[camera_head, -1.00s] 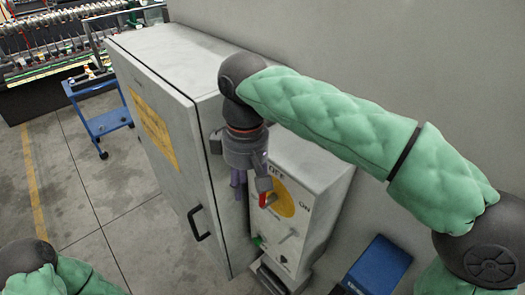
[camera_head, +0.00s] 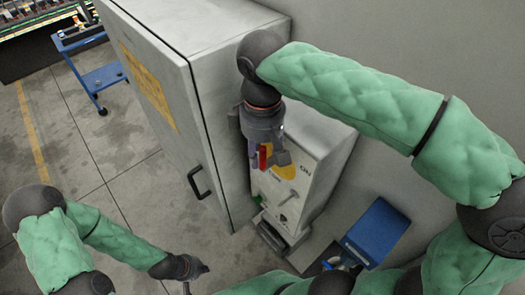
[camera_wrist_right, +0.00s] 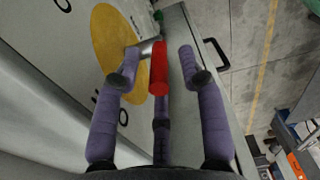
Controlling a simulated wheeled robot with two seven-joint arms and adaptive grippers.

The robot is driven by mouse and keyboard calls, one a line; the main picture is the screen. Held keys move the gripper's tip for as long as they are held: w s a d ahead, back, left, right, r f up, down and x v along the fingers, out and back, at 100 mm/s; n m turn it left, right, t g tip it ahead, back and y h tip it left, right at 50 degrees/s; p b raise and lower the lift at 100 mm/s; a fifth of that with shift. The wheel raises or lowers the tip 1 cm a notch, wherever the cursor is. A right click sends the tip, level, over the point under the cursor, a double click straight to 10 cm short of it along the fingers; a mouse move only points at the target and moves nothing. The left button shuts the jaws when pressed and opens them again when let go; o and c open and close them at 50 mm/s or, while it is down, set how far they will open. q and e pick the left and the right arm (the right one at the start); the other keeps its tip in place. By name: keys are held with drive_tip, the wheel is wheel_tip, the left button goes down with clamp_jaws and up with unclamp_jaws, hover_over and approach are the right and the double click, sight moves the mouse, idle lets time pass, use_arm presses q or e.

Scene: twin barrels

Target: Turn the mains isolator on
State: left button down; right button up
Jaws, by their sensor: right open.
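The mains isolator is a pale grey box (camera_head: 318,180) on the wall side of a tall cabinet, with a yellow disc and a red handle (camera_head: 263,157). The "ON" mark shows at the disc's right; the "OFF" mark is hidden behind my right gripper (camera_head: 270,160) in the head view. In the right wrist view the red handle (camera_wrist_right: 158,68) stands in front of the yellow disc (camera_wrist_right: 112,40), between the spread purple fingers of my right gripper (camera_wrist_right: 158,62). The gripper is open around it; contact is unclear. My left gripper (camera_head: 195,278) is low, away from the isolator, its fingers barely visible.
The tall grey cabinet (camera_head: 185,110) with a black door handle stands directly left of the isolator. A blue bin (camera_head: 377,232) sits on the floor to the right. A blue trolley (camera_head: 103,77) stands far left. Floor left of the cabinet is clear.

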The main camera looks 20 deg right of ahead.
sight(265, 166)
drive_tip(key=shift+f, duration=0.25)
drive_tip(key=shift+w+d+f, duration=0.1)
clamp_jaws()
drive_tip(key=t+b, duration=0.1)
drive_tip(key=b, duration=0.1)
drive_tip(key=s+t+y+b, duration=0.1)
drive_tip(key=t+b, duration=0.1)
drive_tip(key=b, duration=0.1)
drive_tip(key=s+f+t+b, duration=0.1)
drive_tip(key=b, duration=0.2)
drive_tip(key=shift+s+d+y, duration=0.2)
drive_tip(key=shift+d+y, duration=0.1)
drive_tip(key=shift+d, duration=0.05)
drive_tip(key=shift+s+t+b, duration=0.15)
drive_tip(key=shift+t+b, duration=0.35)
drive_tip(key=shift+b, duration=0.35)
drive_tip(key=shift+s+d+r, duration=0.1)
